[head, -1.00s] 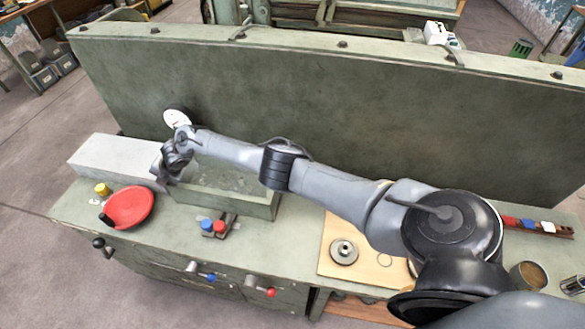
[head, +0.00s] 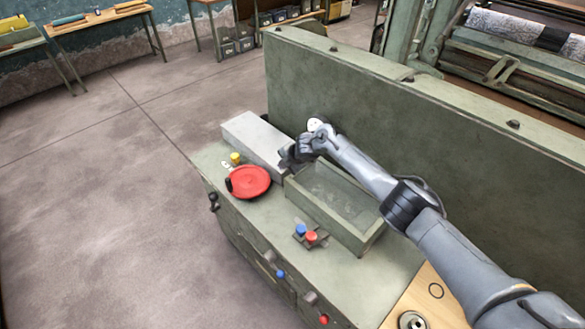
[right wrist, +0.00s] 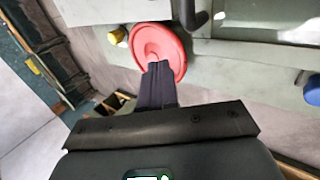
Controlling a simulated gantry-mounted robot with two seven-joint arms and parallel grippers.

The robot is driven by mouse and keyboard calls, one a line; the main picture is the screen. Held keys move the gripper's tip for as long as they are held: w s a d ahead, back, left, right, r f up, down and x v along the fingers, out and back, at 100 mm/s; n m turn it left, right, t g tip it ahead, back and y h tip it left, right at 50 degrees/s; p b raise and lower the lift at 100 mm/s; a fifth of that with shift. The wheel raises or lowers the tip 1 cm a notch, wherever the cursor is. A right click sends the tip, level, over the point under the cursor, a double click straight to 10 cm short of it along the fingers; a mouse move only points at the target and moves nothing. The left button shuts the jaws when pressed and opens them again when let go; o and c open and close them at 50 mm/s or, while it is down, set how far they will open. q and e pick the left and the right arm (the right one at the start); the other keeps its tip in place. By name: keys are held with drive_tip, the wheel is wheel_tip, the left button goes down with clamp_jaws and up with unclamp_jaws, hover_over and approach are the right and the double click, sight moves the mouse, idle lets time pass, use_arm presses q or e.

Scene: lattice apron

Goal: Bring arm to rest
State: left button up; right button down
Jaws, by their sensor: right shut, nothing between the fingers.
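My right arm (head: 455,255) reaches in from the lower right, across the green apron top. Its gripper (head: 284,163) is above the top, between the grey block (head: 255,138) and the open green tray (head: 362,240). The right wrist view shows the dark fingers (right wrist: 158,70) closed together with nothing between them. They overlap the red handwheel (right wrist: 150,40) in that picture; whether they touch it I cannot tell. In the head view the red handwheel (head: 250,182) lies to the left of the gripper, a little apart. My left gripper is not in view.
A tall green panel (head: 420,130) stands behind the arm. A round white dial (head: 314,124) is close by the wrist. A yellow knob (head: 235,158), a blue knob (head: 300,230) and a red knob (head: 311,237) stand on the top. Open floor (head: 110,220) lies to the left.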

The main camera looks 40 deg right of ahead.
wheel_tip(320, 180, up, 8)
drive_tip(key=s+a+f+m, duration=0.1)
drive_tip(key=s+a+f, duration=0.2)
drive_tip(key=a+f, duration=0.35)
drive_tip(key=s+a+f, duration=0.3)
drive_tip(key=a+f, duration=0.2)
drive_tip(key=a, duration=0.3)
drive_tip(key=s+a+f+m, duration=0.4)
drive_tip(key=s+a, duration=0.4)
drive_tip(key=s, duration=0.2)
drive_tip(key=s+a+m, duration=0.2)
drive_tip(key=s+m, duration=0.3)
drive_tip(key=s, duration=0.8)
drive_tip(key=s+d+r+m+g, duration=0.2)
drive_tip(key=s+m, duration=0.2)
drive_tip(key=s, duration=0.5)
drive_tip(key=s+d+r+m+g, duration=0.2)
drive_tip(key=s+d+r+m, duration=0.1)
drive_tip(key=s, duration=0.5)
wheel_tip(320, 180, up, 22)
drive_tip(key=p, duration=2.2)
drive_tip(key=shift+a+h, duration=0.2)
drive_tip(key=shift+h, duration=0.1)
drive_tip(key=shift+s, duration=0.1)
